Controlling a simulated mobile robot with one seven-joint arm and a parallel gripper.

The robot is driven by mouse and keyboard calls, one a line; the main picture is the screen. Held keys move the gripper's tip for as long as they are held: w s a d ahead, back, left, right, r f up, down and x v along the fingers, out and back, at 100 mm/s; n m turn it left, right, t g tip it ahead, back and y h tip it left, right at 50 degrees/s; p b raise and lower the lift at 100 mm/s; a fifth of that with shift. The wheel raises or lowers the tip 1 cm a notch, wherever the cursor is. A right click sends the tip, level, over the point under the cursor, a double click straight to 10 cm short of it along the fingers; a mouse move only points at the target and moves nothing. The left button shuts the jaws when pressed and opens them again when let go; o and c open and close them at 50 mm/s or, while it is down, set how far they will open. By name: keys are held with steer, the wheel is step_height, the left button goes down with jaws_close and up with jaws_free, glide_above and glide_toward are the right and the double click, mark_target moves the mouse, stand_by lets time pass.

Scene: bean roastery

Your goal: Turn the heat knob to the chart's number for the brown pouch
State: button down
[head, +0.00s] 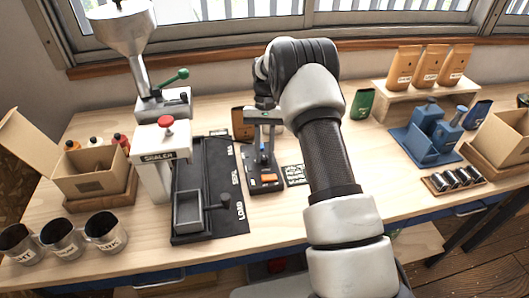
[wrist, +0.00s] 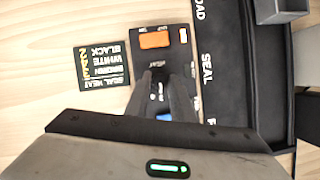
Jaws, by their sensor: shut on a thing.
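The heat knob (wrist: 157,88) is a small dark knob on the black control panel (wrist: 178,62). My gripper (wrist: 160,76) is shut on it, one finger on each side, and the fingers hide most of it and its scale. I cannot read the knob's setting. The heat chart (wrist: 101,65) is a black card beside the panel, listing brown, white and black with yellow numbers; it appears turned, and I cannot match the numbers surely. It also shows in the head view (head: 295,174). A brown pouch (head: 240,124) stands behind the panel, partly hidden by my arm.
An orange switch (wrist: 154,40) and a blue part (wrist: 163,117) sit on the panel near my fingers. The sealer (head: 160,155) and its black track (head: 215,225) stand close beside it. Mugs (head: 105,230) and a cardboard box (head: 90,175) are at the left.

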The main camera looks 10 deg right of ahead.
steer(key=shift+w, duration=0.1)
steer(key=c, duration=1.5)
jaws_free()
steer(key=shift+c, duration=0.2)
steer(key=shift+r, duration=0.1)
steer(key=p+v, duration=0.6)
steer(key=v, duration=1.1)
steer(key=shift+r+p, duration=0.2)
steer(key=shift+p, duration=0.15)
